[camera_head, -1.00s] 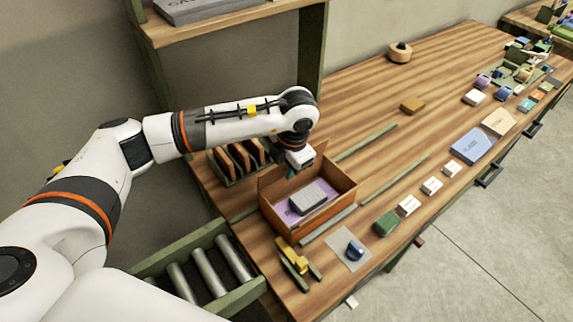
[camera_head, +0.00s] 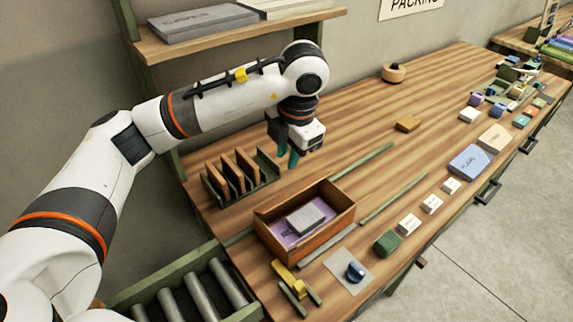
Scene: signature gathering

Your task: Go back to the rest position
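My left gripper (camera_head: 288,160) hangs above the workbench (camera_head: 345,110), behind the open box. Its teal fingers point down, and nothing shows between them. A small gap seems to show between the fingers. The open brown box (camera_head: 325,232) stands on the bench below and to the right of the gripper, clear of it. Inside the box lie a purple sheet (camera_head: 283,236) and a grey block (camera_head: 305,219). My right gripper does not show.
A green rack (camera_head: 213,200) with several brown dividers stands left of the box. A shelf (camera_head: 220,38) is above. A roller conveyor (camera_head: 200,300) is at the front left. Small boxes and a blue pack (camera_head: 469,161) line the right edge. The bench's middle is fairly clear.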

